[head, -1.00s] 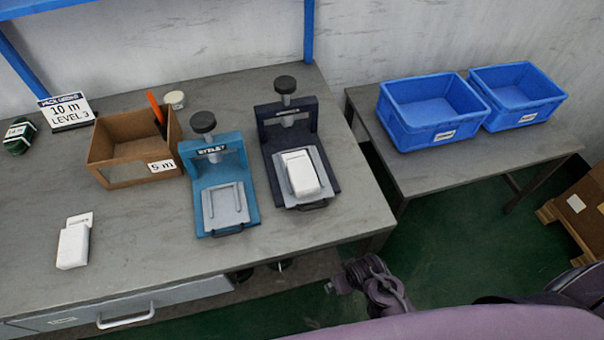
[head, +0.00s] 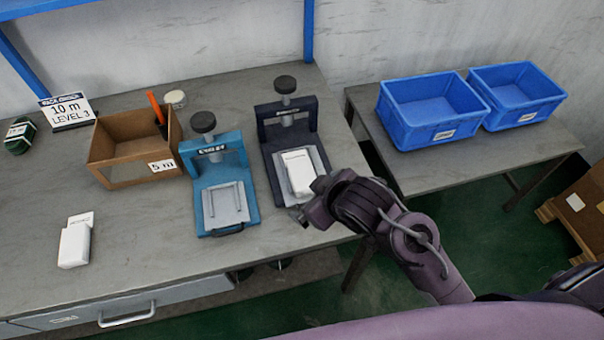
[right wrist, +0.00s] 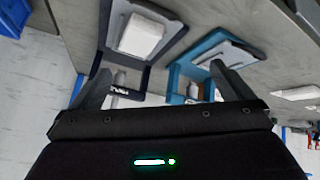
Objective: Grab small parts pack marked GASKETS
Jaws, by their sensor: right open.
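One white pack (head: 75,243) with a printed top flap lies on the bench at the left; its print is too small to read. Another white pack (head: 298,172) sits on the plate of the dark press (head: 270,160); its marking is not legible either. My right gripper (head: 302,212) is at the front edge of the dark press, close to that pack and not holding it. In the right wrist view its fingers (right wrist: 160,88) are spread and empty, with the pack in the press (right wrist: 142,36) beyond them. My left gripper is not in view.
A blue press (head: 222,190) with an empty plate stands left of the dark one. A cardboard box (head: 125,172) marked 5 m, a 10 m sign (head: 67,112) and a green coil (head: 18,137) stand further left. Two blue bins (head: 425,135) are on the right table.

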